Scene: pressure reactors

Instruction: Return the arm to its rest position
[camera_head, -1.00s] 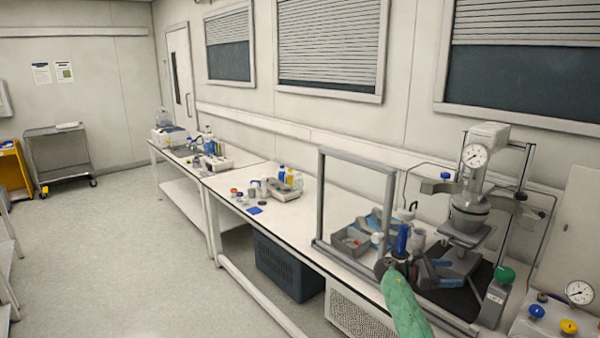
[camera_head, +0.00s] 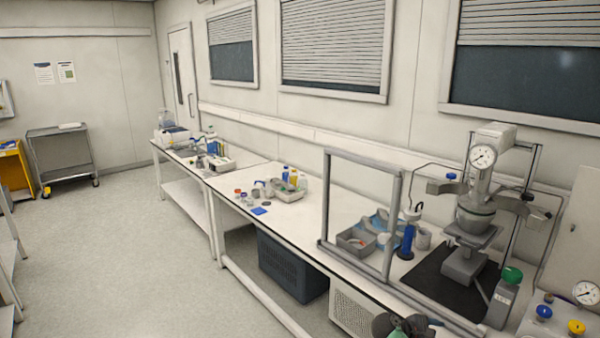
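My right arm (camera_head: 410,323), with a green sleeve and dark joints, shows only at the bottom edge, right of centre. It is low, in front of the bench edge and clear of the bench top. Its dark gripper (camera_head: 435,322) is mostly hidden or cut off by the frame, so its fingers cannot be made out. My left arm and gripper are not in view.
The long white bench (camera_head: 310,220) runs along the wall. The floor (camera_head: 130,260) at left is clear.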

